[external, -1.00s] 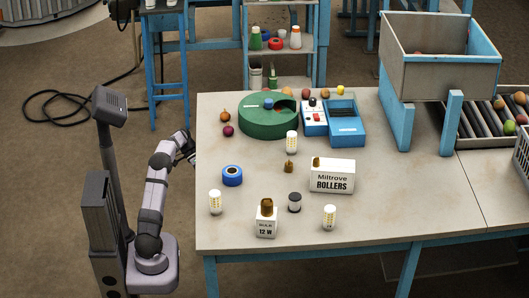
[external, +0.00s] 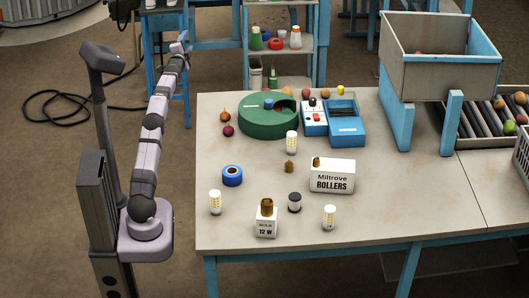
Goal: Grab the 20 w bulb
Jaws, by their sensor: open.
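Three white corn-style bulbs with yellow dots stand upright on the table: one near the middle (external: 291,143), one at the front left (external: 215,202) and one at the front (external: 329,217). No wattage can be read on them. A small white box (external: 265,226) marked 12 W stands at the front, with a brown piece on top. My gripper (external: 182,40) is open, small in view, beyond the table's back left corner and well apart from every bulb. I see nothing in it.
On the table (external: 225,270) are a blue tape roll (external: 232,176), a dark-topped jar (external: 295,202), a white Miltrove Rollers box (external: 331,176), a green round tray (external: 268,122) and a blue device (external: 345,122). A hopper (external: 430,70) stands at the right.

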